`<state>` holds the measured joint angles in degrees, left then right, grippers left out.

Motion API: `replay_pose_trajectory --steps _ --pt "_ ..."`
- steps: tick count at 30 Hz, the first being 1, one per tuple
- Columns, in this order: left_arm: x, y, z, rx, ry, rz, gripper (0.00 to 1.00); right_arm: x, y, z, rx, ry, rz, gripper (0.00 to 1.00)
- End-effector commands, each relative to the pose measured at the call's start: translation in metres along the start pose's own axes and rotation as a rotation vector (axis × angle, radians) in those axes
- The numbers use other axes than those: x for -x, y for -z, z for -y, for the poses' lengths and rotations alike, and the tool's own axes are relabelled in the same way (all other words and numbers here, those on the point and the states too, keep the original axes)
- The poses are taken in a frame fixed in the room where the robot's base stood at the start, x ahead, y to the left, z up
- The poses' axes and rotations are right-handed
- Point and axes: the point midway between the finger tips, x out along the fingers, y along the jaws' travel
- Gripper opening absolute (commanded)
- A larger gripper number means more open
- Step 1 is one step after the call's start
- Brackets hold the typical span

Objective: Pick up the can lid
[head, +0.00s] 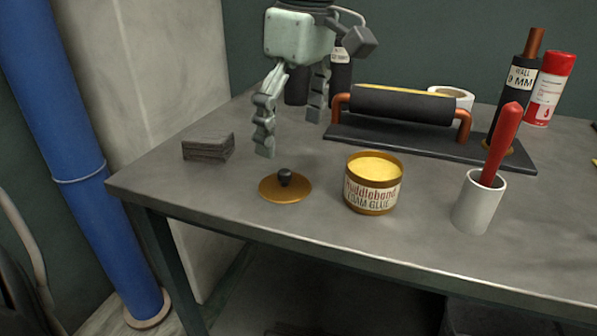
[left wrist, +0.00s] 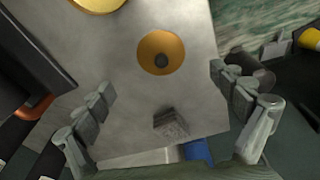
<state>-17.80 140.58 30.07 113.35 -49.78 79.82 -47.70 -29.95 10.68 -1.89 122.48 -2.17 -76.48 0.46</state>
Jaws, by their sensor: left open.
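The can lid (head: 274,189) is a flat, brass-coloured disc with a dark knob on top, lying on the table near its front left. It also shows in the left wrist view (left wrist: 152,44), above the middle. The open glue can (head: 373,192), filled with yellow and labelled as foam glue, stands just right of the lid. My left gripper (head: 290,133) is open and empty above the table, behind the lid and apart from it. In the left wrist view its two fingers (left wrist: 163,86) are spread wide, with the lid beyond them. My right gripper is not in view.
A small grey block (head: 208,147) lies left of the lid. A white cup (head: 477,203) with a red-handled tool (head: 501,142) stands to the right. Behind is a dark board with a black-covered pipe (head: 402,104). A red and white can (head: 549,90) stands back right.

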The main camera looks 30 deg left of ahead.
Motion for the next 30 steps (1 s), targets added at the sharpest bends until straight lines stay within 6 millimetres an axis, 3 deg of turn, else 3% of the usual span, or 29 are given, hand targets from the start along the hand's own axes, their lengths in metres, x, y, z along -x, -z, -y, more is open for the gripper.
replay_pose_trajectory --steps 15,23,30 --pt "-0.067 0.002 -0.001 0.000 0.002 0.002 0.95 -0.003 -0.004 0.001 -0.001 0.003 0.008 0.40" --pt "-0.070 0.002 -0.001 0.001 0.000 0.001 0.95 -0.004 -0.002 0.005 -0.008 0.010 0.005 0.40" --pt "-0.070 0.002 -0.001 0.001 0.000 0.002 0.68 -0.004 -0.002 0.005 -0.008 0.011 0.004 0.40"
